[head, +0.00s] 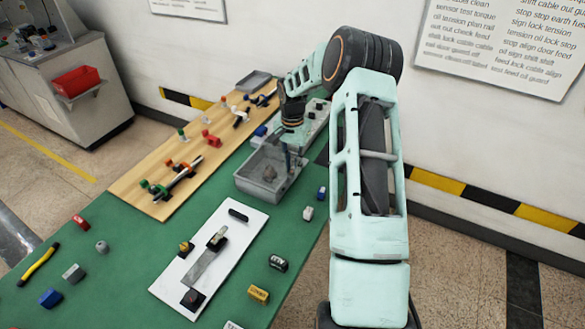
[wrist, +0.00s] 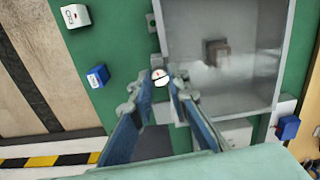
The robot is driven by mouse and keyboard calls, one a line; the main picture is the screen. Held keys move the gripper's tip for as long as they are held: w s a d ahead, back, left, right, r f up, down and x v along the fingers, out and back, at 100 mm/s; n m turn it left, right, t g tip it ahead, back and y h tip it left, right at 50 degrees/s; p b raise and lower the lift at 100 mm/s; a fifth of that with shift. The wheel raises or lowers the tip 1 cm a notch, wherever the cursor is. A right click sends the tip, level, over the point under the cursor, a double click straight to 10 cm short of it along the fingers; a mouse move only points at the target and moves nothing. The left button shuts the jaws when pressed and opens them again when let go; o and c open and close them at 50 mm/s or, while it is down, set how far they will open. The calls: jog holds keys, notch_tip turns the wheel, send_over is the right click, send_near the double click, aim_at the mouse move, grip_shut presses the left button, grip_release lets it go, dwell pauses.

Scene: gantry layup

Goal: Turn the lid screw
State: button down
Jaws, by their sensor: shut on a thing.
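A grey box (head: 250,186) stands on the green table, and its rim also shows in the wrist view (wrist: 285,60). A brown lump (head: 269,173) is inside it, seen in the wrist view as a dark brown block (wrist: 216,52). Pale streaks over the box may be glare on a clear lid; I cannot tell. My gripper (wrist: 165,78) is at the box's side edge, shut on a small pale round head with a red mark (wrist: 160,77), which looks like the lid screw. The screw's shaft is hidden. In the head view my gripper (head: 289,156) points down at the box.
A white block (head: 307,213) and a blue block (head: 321,193) stand close to the box. A white board (head: 232,245) with a metal bar lies in front. A wooden board (head: 165,165) with coloured clamps is on the left. The wall is behind.

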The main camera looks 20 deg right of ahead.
jog(key=n+b, duration=0.1)
jog(key=n, duration=0.2)
jog(key=shift+n, duration=0.4)
jog(key=n+b, duration=0.1)
jog(key=n, duration=0.2)
jog(key=shift+n, duration=0.3)
jog(key=n+b, duration=0.1)
jog(key=n, duration=0.2)
jog(key=shift+n, duration=0.4)
jog(key=n, duration=1.2)
jog(key=shift+n, duration=0.3)
jog(key=n, duration=0.4)
jog(key=shift+p, duration=0.4)
jog(key=shift+n, duration=1.6)
